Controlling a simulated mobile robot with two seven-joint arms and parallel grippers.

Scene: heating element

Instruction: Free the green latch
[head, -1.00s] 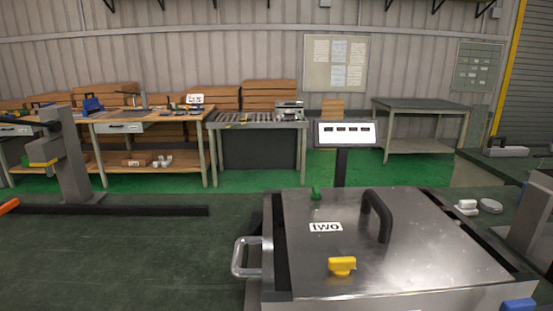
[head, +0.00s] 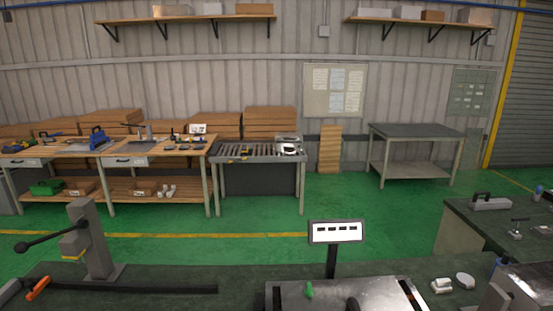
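The green latch (head: 309,290) is a small green knob standing on the far part of a metal box lid (head: 340,291), at the bottom centre of the head view. The top of a black handle (head: 352,303) shows beside it on the right. The rest of the box is cut off by the bottom edge. Neither of my grippers shows in this view.
A small display on a post (head: 336,232) stands just behind the box. A grey lever stand (head: 92,240) is on the dark table at left. White parts (head: 442,286) lie right of the box. Workbenches (head: 150,150) line the back wall beyond a green floor.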

